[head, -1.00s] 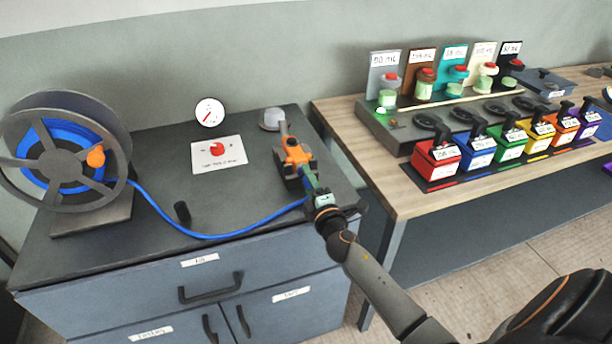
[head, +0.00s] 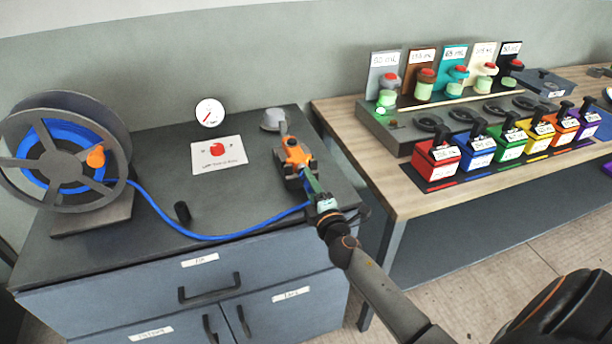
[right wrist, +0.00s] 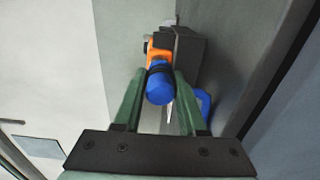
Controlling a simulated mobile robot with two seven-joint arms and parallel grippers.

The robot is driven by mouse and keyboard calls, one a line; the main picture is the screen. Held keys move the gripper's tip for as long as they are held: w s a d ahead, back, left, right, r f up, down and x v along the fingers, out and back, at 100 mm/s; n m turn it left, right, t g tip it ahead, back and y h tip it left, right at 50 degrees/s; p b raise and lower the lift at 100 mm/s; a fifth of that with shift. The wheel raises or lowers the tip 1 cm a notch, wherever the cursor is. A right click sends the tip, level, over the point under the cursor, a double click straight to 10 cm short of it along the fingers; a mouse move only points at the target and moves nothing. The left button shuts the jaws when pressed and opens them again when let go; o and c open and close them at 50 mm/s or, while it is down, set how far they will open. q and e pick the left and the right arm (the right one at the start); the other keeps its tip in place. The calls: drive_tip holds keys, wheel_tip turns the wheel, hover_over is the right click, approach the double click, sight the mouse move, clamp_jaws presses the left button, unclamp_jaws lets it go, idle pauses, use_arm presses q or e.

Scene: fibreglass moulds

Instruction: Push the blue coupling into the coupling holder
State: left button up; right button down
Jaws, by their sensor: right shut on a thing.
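The blue coupling (right wrist: 160,86) shows in the right wrist view as a short blue cylinder with a dark band. My right gripper (right wrist: 162,78) is shut on it, one green finger on each side. An orange fitting (right wrist: 158,50) lies directly beyond it, beside a dark block (right wrist: 190,52) that looks like the coupling holder. In the head view the orange fitting (head: 294,153) sits at the cabinet's right side, in line with my right gripper (head: 313,186). The fingers hide the coupling there. I cannot tell how far the coupling is seated. My left gripper is not in view.
A blue hose (head: 205,236) runs from the reel (head: 62,155) across the cabinet top (head: 150,225) to my right gripper. A label plate with a red knob (head: 218,151) and a gauge (head: 210,112) stand behind. A wooden bench (head: 388,190) with colored containers is at the right.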

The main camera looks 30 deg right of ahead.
drive_tip(key=shift+v, duration=2.35)
